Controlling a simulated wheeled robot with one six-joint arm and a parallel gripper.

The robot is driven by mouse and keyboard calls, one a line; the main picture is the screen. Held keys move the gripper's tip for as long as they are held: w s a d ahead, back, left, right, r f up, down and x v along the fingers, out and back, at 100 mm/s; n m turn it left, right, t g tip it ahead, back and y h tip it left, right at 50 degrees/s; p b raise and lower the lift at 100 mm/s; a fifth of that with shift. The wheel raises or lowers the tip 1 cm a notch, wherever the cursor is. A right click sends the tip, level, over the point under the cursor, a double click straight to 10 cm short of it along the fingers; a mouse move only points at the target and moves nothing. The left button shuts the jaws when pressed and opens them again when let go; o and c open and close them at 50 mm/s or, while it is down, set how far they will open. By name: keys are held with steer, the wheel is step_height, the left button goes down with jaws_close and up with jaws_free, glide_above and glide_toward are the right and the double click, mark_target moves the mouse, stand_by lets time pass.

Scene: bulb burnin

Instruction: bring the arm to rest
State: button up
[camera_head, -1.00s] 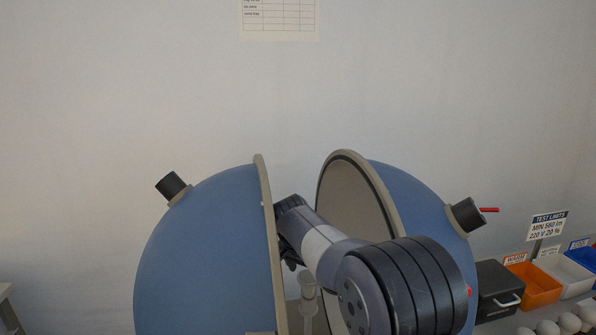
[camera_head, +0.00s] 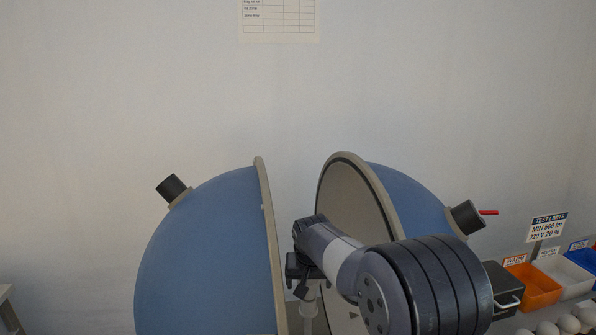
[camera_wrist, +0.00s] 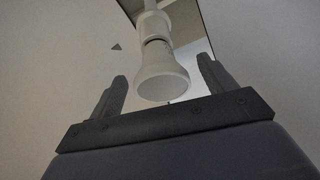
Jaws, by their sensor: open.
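My gripper (camera_wrist: 161,92) is open in the wrist view, its two dark fingers apart. In the head view my gripper (camera_head: 303,284) is partly hidden by my own arm, between the two halves of a blue sphere. The left half (camera_head: 205,255) and the right half (camera_head: 408,198) stand apart, with grey rims facing each other. A pale post (camera_head: 309,306) shows below my gripper.
At the right stand a dark box with a handle (camera_head: 507,290), an orange bin (camera_head: 536,289) and a white bin (camera_head: 568,275). Several white bulbs (camera_head: 569,323) lie in front. A test limits sign (camera_head: 548,228) stands behind. The space above the sphere halves is clear.

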steer(key=shift+d+n+y+b, duration=0.1)
steer(key=shift+n+y+b, duration=0.45)
steer(key=shift+n, duration=1.25)
steer(key=shift+m+h, duration=0.85)
steer(key=shift+m, duration=1.75)
steer(key=shift+w+a+m+g+h+b, duration=0.15)
steer(key=shift+m+h, duration=0.25)
steer(key=shift+m, duration=0.7)
steer(key=shift+a+m+g+h+b, duration=0.15)
steer(key=shift+m+h, duration=0.25)
steer(key=shift+m, duration=0.7)
steer(key=shift+d, duration=0.1)
